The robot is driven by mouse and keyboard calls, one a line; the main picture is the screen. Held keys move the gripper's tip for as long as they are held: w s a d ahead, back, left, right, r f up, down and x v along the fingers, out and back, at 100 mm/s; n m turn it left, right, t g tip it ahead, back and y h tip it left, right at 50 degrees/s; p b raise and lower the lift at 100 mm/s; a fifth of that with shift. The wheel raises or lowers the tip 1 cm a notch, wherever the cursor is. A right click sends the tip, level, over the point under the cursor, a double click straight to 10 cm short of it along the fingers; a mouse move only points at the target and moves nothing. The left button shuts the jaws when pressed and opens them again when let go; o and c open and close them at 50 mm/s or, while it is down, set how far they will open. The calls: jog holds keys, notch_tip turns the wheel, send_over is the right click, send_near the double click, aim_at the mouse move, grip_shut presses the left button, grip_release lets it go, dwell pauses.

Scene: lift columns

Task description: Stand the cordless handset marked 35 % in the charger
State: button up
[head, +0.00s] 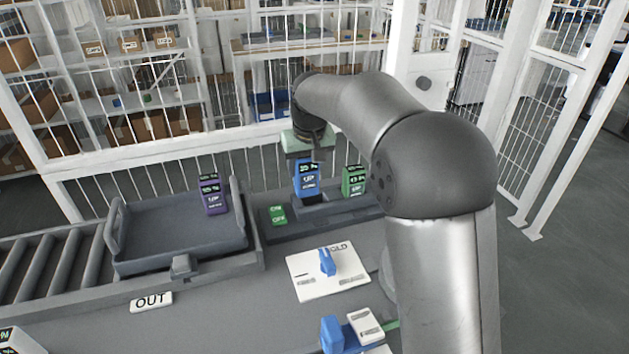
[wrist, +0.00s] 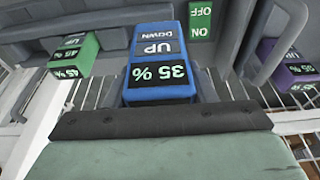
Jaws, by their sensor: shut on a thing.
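The blue handset marked 35 % (head: 307,181) is upright at the dark grey charger (head: 337,207), left of a green handset (head: 353,181). My gripper (head: 308,158) is shut on its upper end from above. In the wrist view the blue handset (wrist: 160,60) shows its 35 % display and UP and DOWN keys, with my gripper's dark jaw edge (wrist: 160,121) close against its top. The handset's foot meets the charger in the head view, but I cannot tell whether it is fully seated.
A purple handset (head: 211,195) stands in the grey tray (head: 180,262) at left. A white HOLD board (head: 350,277) with a blue piece (head: 327,262) lies in front. An OUT sign (head: 151,301) is at front left.

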jog(key=shift+w+d+f+p, duration=0.25)
jog(key=shift+w+f, duration=0.55)
jog(key=shift+f, duration=0.7)
jog(key=shift+w+d+f+p, duration=0.1)
jog(key=shift+w+d+f, duration=0.15)
jog(key=shift+w+f, duration=0.95)
jog(key=shift+w+d+f+p, duration=0.25)
jog(key=shift+w+f, duration=0.2)
jog(key=shift+f, duration=1.35)
jog(key=shift+f+b, duration=0.35)
jog(key=shift+f, duration=0.05)
jog(key=o, duration=1.1)
